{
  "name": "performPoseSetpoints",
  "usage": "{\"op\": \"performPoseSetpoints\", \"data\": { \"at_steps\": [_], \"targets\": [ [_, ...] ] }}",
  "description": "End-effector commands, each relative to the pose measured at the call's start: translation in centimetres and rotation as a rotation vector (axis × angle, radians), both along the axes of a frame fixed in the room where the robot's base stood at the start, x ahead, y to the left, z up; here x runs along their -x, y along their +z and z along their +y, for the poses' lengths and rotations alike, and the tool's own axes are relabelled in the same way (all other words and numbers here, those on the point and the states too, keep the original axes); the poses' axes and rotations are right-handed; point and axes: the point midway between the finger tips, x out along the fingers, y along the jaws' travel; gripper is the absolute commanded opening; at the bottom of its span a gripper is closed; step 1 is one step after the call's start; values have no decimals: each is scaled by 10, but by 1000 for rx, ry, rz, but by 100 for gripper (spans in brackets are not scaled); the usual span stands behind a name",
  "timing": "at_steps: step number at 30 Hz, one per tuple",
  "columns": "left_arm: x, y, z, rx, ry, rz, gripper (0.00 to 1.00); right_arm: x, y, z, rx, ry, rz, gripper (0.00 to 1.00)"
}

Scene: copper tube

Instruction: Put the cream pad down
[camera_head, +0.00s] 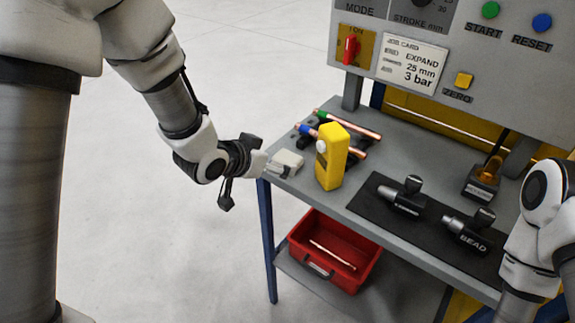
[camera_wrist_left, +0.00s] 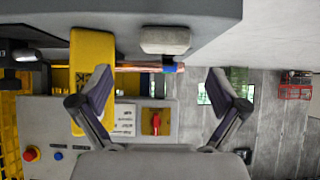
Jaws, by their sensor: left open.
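The cream pad (camera_head: 288,160) lies on the near left corner of the grey bench top, left of the yellow tester-like block. It also shows in the left wrist view (camera_wrist_left: 165,40), resting on the bench surface, which appears upside down. My left gripper (camera_head: 275,170) is at the bench's left edge beside the pad. In the left wrist view my left gripper (camera_wrist_left: 160,85) has its fingers spread wide, with nothing between the tips; the pad is beyond them. My right arm enters at the right, but its gripper is outside the picture.
The yellow block (camera_head: 331,158) stands close right of the pad. Copper tubes (camera_head: 348,125) with green and blue ends lie on dark supports behind. Two black tools (camera_head: 402,197) lie on a dark mat (camera_head: 368,205). A red bin (camera_head: 333,240) sits on the lower shelf. A control panel (camera_head: 440,70) rises behind.

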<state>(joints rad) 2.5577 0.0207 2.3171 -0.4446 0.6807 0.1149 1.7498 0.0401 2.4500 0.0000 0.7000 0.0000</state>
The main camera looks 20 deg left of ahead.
Motion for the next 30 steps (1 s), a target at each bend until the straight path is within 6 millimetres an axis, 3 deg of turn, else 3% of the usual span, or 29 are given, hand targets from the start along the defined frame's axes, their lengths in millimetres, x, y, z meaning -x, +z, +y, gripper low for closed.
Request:
{"op": "performPoseSetpoints", "data": {
  "at_steps": [2,15,22,23,27,28,30],
  "targets": [
    [-6,4,-1,-1,0,-15,98,0,0,0,0,0,0,40],
    [-58,-37,-16,0,1,-13,98,0,15,0,0,0,-1,40],
    [-61,-41,-17,1,3,-12,98,0,14,0,0,0,0,40],
    [-61,-41,-17,1,3,-12,94,0,14,0,0,0,0,40],
    [-61,-41,-17,1,3,-12,45,0,14,0,0,0,0,40],
    [-61,-41,-17,1,3,-12,38,0,14,0,0,0,0,40],
    [-61,-41,-17,1,3,-12,38,0,14,0,0,0,0,40]
  ]
}}
